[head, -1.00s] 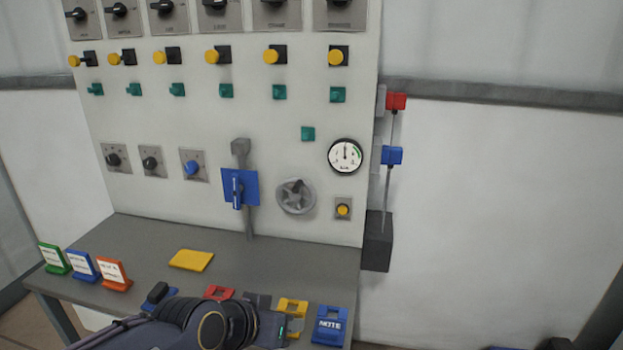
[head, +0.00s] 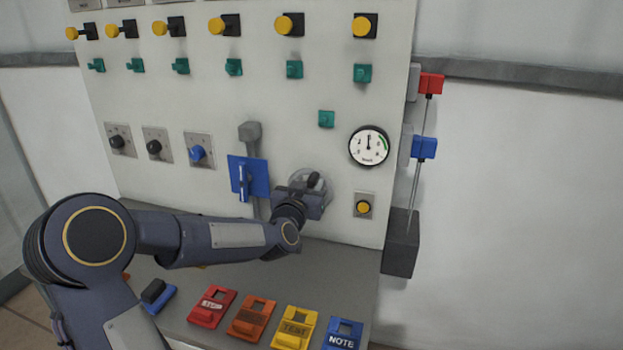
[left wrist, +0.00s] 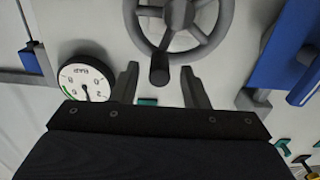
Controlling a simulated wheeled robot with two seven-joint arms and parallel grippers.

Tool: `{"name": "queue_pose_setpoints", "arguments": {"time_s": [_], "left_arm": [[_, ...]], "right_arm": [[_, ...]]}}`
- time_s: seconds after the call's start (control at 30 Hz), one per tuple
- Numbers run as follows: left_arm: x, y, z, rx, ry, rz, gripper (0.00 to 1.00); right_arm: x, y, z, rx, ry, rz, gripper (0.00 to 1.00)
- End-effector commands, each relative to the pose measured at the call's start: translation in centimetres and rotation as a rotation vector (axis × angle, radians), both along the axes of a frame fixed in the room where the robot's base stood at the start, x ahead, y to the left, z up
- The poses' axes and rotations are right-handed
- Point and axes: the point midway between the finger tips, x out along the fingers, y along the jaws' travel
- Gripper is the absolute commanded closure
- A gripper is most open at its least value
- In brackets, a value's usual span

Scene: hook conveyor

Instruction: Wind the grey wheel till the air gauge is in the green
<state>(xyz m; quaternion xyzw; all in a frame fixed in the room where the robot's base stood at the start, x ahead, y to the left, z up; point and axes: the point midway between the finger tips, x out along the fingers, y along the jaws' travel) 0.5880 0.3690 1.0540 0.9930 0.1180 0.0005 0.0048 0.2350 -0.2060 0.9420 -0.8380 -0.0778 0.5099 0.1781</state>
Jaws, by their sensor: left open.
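The grey wheel (head: 300,177) is on the panel, partly hidden behind my left gripper (head: 314,192) in the head view. The left wrist view shows the wheel's rim and spokes (left wrist: 222,22) and its dark handle knob (left wrist: 160,70). There my left gripper (left wrist: 159,78) is open, with one finger on each side of the knob and a gap to each; whether it touches the wheel I cannot tell. The air gauge (head: 369,147) has its needle pointing straight up, left of the green arc. The gauge also shows in the left wrist view (left wrist: 84,80).
A blue lever plate (head: 262,178) is left of the wheel, and a yellow button (head: 363,206) is to its right. Several coloured stands, including a blue note stand (head: 341,335), are on the grey desk (head: 345,270) below. A red-and-blue rod assembly (head: 424,148) is at the panel's right edge.

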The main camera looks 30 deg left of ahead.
Motion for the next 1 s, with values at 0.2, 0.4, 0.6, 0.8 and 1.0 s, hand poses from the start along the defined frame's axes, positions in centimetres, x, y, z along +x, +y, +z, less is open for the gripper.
{"name": "queue_pose_setpoints", "arguments": {"time_s": [0.2, 0.4, 0.6, 0.8, 1.0], "left_arm": [[1.9, 0.4, 0.0, -0.001, 0.001, -0.001, 0.59], [2.1, 0.5, 0.0, 0.000, 0.000, -0.001, 0.59], [2.1, 0.5, 0.0, 0.000, 0.000, -0.001, 0.75], [2.0, 0.5, 0.0, 0.000, 0.001, -0.001, 1.00], [2.0, 0.5, -0.1, -0.008, -0.002, -0.001, 1.00]], "right_arm": [[0.0, 0.0, 0.5, 0.000, 0.000, 0.000, 0.64], [0.0, 0.0, 0.4, 0.000, 0.000, 0.000, 0.64], [0.0, 0.0, 0.4, 0.000, 0.000, 0.000, 0.64], [0.0, 0.0, 0.4, 0.000, 0.000, 0.000, 0.64], [0.0, 0.0, 0.2, 0.000, 0.000, 0.000, 0.64]]}}
